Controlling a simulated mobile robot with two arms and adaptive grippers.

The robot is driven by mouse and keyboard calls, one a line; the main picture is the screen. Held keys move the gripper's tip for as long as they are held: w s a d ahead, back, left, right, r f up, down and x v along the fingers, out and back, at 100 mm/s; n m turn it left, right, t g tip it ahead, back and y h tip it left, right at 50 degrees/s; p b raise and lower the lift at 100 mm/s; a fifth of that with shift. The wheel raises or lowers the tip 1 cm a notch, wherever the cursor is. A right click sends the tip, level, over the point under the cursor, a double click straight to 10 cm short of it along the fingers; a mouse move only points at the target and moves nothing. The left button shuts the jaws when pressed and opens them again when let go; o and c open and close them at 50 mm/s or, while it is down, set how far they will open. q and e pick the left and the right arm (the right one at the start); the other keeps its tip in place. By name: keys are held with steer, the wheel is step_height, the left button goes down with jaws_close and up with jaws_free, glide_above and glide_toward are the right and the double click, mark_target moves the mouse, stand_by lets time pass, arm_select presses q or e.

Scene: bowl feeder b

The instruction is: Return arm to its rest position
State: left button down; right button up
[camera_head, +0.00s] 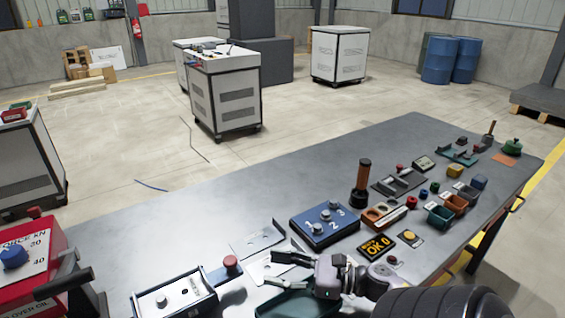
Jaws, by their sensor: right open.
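My right arm (440,300) comes in from the bottom right, low over the front of the grey workbench (215,205). My right gripper (273,268) points left with its two dark fingers spread and nothing visible between them. It is above a pale metal plate, and a dark green tray (298,304) lies just below it, partly hidden by the gripper and wrist. My left gripper is not in view.
A blue box (325,225) numbered 1, 2, 3 and an "OK 0" display (376,247) stand close to the right gripper. An orange-handled upright tool (362,180) stands behind. A white control box (175,297) and red press (30,262) are left. The bench's back left is clear.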

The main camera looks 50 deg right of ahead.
steer(key=shift+s+d, duration=0.25)
steer(key=shift+s, duration=0.2)
stand_by(0.3)
